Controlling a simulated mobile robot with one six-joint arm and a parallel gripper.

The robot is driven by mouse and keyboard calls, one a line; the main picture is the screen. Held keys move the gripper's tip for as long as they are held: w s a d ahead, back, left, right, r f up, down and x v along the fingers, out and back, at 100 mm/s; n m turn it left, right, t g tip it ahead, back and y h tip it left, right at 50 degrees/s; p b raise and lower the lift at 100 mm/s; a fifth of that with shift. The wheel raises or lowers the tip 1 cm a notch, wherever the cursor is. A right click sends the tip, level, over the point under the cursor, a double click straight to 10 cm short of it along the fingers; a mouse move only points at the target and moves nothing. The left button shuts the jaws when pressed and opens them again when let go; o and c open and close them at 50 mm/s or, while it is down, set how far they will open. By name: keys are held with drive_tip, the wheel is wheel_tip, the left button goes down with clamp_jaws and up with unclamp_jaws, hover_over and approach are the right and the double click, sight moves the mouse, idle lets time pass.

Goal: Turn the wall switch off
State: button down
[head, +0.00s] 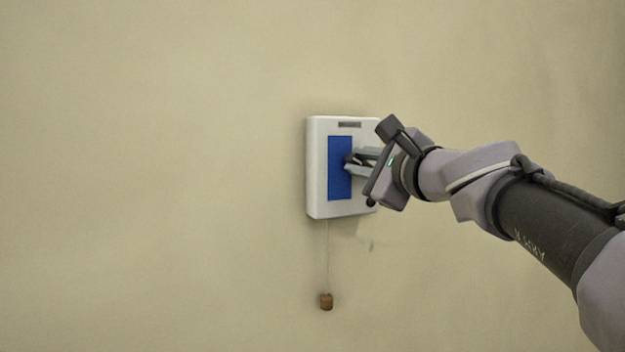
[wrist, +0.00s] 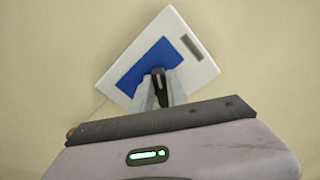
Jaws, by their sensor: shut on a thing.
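The wall switch is a white box (head: 316,180) fixed to the wall, with a blue panel (head: 340,168) on its face and a small grey label (head: 349,125) near its top. In the wrist view the white box (wrist: 197,66) looks tilted, with its blue panel (wrist: 140,68) in front of my fingers. A small dark lever (wrist: 159,82) stands out from the blue panel. My gripper (head: 352,164) is at the right part of the panel, and in the wrist view its fingers (wrist: 160,88) are shut around the lever. The fingers hide part of the lever, and I cannot tell its position.
A thin cord hangs from the bottom of the box and ends in a small brown knob (head: 326,301). The beige wall (head: 150,180) around the box is bare. My arm comes in from the right.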

drive_tip(key=shift+a+f+n+b, duration=0.1)
drive_tip(key=shift+f+n+b, duration=0.15)
drive_tip(key=shift+n+b, duration=1.15)
drive_tip(key=shift+a+f+n+b, duration=0.1)
drive_tip(key=shift+f+n+b, duration=0.15)
drive_tip(key=shift+n+b, duration=1.1)
drive_tip(key=shift+r+n, duration=0.1)
drive_tip(key=shift+n, duration=0.25)
drive_tip(key=c, duration=1.3)
unclamp_jaws()
